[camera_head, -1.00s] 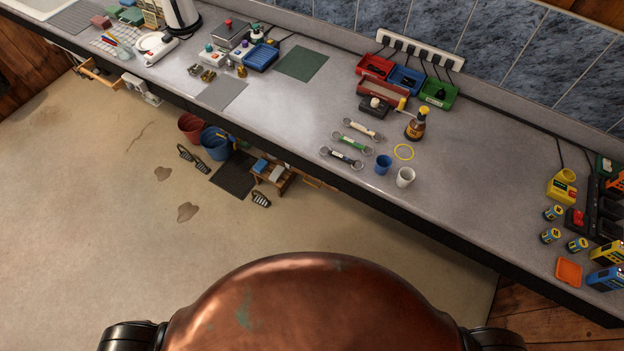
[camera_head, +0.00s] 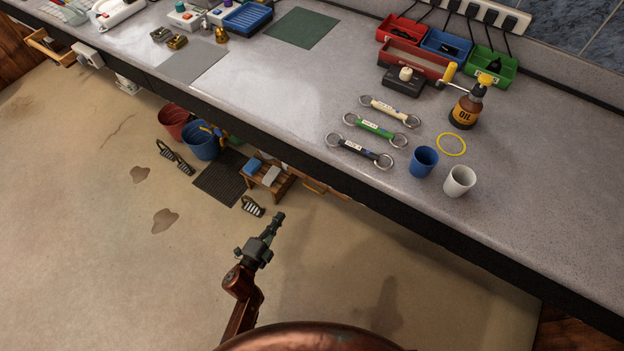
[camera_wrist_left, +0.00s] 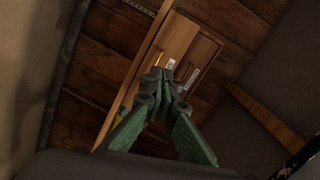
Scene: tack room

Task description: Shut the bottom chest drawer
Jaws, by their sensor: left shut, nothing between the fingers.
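A wooden chest shows in the left wrist view (camera_wrist_left: 190,45), seen at a steep tilt, with small white labels on it. A long pale wooden edge, perhaps the rim of a pulled-out drawer (camera_wrist_left: 139,72), runs along its left side. Which drawer this is I cannot tell. In the head view only a few wooden edges of the chest (camera_head: 318,187) show below the counter; the rest is hidden. My left gripper (camera_head: 278,217) is shut and empty, over the floor in front of the counter. In the wrist view its fingertips (camera_wrist_left: 164,72) overlap the chest; contact is unclear. My right gripper is out of view.
The counter (camera_head: 300,110) overhangs the chest and carries cups, an oil bottle and straps. A small wooden stool (camera_head: 268,181), a dark mat (camera_head: 220,180) and buckets (camera_head: 200,143) stand on the floor to the left.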

